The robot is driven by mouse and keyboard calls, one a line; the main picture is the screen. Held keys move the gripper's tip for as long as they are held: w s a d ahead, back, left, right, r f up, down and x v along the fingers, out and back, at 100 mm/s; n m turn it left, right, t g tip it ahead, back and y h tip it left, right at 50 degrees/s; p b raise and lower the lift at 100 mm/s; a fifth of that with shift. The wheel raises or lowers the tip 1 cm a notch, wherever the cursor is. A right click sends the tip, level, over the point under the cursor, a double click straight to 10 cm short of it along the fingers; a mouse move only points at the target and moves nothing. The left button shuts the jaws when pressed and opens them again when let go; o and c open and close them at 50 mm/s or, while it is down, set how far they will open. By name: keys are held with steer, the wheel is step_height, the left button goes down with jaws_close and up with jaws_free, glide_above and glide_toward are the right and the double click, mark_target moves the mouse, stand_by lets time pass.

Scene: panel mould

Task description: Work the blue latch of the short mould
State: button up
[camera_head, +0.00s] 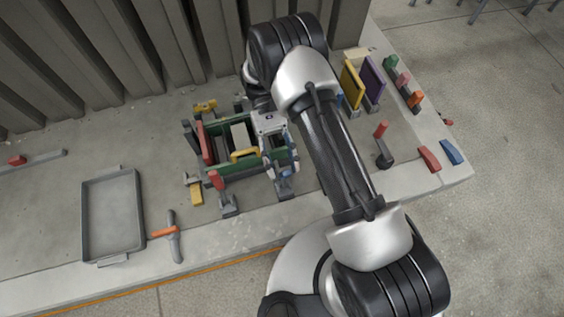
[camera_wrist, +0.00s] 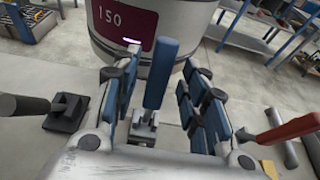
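The mould (camera_head: 224,171) is a green frame on the slab, with a yellow handle and a red handle on it. The blue latch (camera_wrist: 160,78) stands upright in the wrist view, on a small metal base (camera_wrist: 143,127). My gripper (camera_wrist: 163,92) is open, with one finger on each side of the blue handle. Gaps show between the handle and both fingers. In the head view my gripper (camera_head: 279,155) is over the mould's right end. It hides part of the mould and most of the latch there.
A red-handled lever (camera_head: 381,130) stands right of my arm, another (camera_head: 215,180) at the mould's front left. A grey tray (camera_head: 112,215) and an orange-handled tool (camera_head: 172,234) lie left. Yellow (camera_head: 352,84) and purple (camera_head: 371,82) panels stand at the back right.

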step_height(320, 180, up, 10)
stand_by(0.4)
steer(key=shift+f, duration=0.1)
steer(key=shift+c, duration=0.6)
